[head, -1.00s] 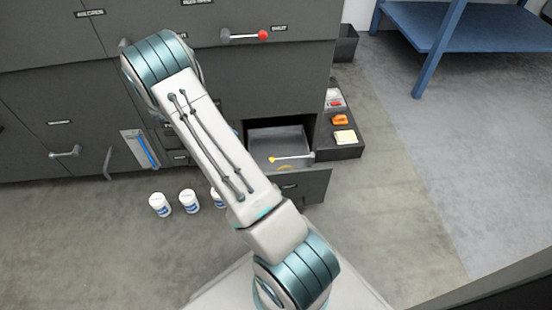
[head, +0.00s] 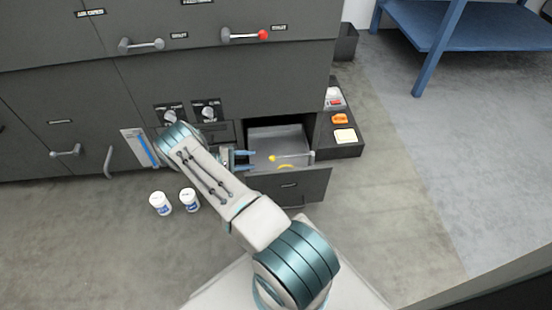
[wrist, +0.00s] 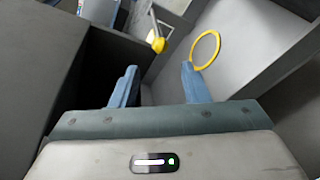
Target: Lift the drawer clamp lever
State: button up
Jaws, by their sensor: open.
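The drawer (head: 290,186) is pulled out of the dark cabinet. The clamp lever (head: 290,156), a pale rod with a yellow knob (head: 272,158), lies nearly level across the drawer's opening. A yellow ring (head: 286,167) shows partly below the knob; in the wrist view the ring (wrist: 218,48) is whole, right of the knob (wrist: 157,43). My gripper (head: 253,160) is open at the drawer's left side, with its blue fingers pointing right toward the knob. In the wrist view my gripper (wrist: 160,84) is empty, and the knob appears beyond the gap between its fingertips, apart from them.
A red-knobbed lever (head: 245,36) and two dials (head: 208,113) are on the cabinet front. A side tray (head: 350,152) with small items stands right of the drawer. White jars (head: 189,200) stand on the floor at left. Open floor (head: 400,200) lies to the right.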

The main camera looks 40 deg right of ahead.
aim_at(277, 158)
jog(key=b+x, duration=0.2)
jog(key=x, duration=0.9)
jog(key=shift+s+d+f, duration=0.1)
jog(key=shift+s+d, duration=0.1)
jog(key=shift+d, duration=0.15)
